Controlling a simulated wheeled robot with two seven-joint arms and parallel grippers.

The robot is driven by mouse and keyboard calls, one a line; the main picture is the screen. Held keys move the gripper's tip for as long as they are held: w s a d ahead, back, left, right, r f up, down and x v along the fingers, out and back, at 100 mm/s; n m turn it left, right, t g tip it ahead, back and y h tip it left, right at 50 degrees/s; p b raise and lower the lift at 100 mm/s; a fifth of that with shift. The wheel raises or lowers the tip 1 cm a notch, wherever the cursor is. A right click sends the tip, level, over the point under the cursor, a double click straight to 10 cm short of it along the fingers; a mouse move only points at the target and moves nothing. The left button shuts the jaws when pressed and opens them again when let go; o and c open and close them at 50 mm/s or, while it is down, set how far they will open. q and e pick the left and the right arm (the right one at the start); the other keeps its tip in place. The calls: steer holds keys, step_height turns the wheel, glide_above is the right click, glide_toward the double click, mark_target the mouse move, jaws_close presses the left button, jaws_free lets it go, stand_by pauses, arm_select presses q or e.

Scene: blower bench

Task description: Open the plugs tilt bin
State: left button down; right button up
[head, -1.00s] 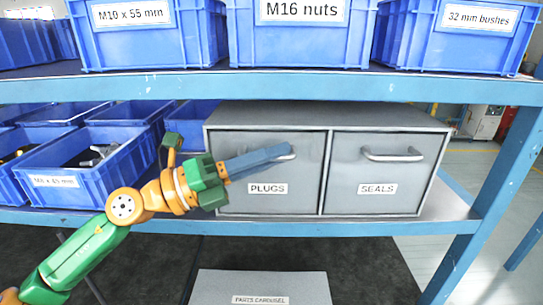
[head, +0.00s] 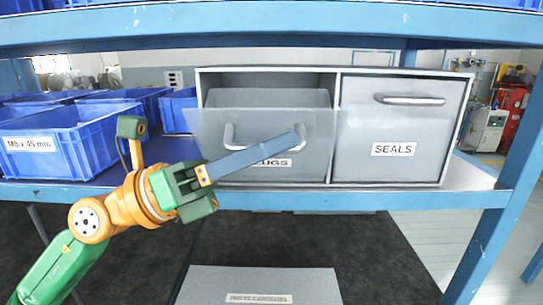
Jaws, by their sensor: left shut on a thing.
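The plugs tilt bin (head: 210,130) is the left of two grey bins in a metal cabinet on the shelf. Its front leans out at the top, with a dark gap above it and the inner panel showing. Its silver handle (head: 229,137) runs across the front. My left gripper (head: 297,140) comes in from the left, its blue-grey fingers crossing the front and partly covering the PLUGS label (head: 275,162). Its tips are shut on the right end of the handle. My right gripper is out of view.
The closed SEALS bin (head: 390,125) adjoins on the right. Blue crates (head: 60,150) stand to the left on the same shelf. A blue shelf beam (head: 300,22) crosses above, and a grey parts carousel box (head: 260,280) lies below.

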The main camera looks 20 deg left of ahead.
arm_select(q)
steer(key=shift+s+f+m+b, duration=0.3)
steer(key=shift+f+m+b, duration=0.1)
steer(key=shift+m, duration=0.1)
steer(key=shift+d, duration=0.1)
steer(key=c, duration=1.2)
jaws_free()
steer(key=shift+o, duration=0.2)
steer(key=b+v, duration=0.5)
steer(key=v, duration=0.2)
steer(key=shift+b, duration=0.4)
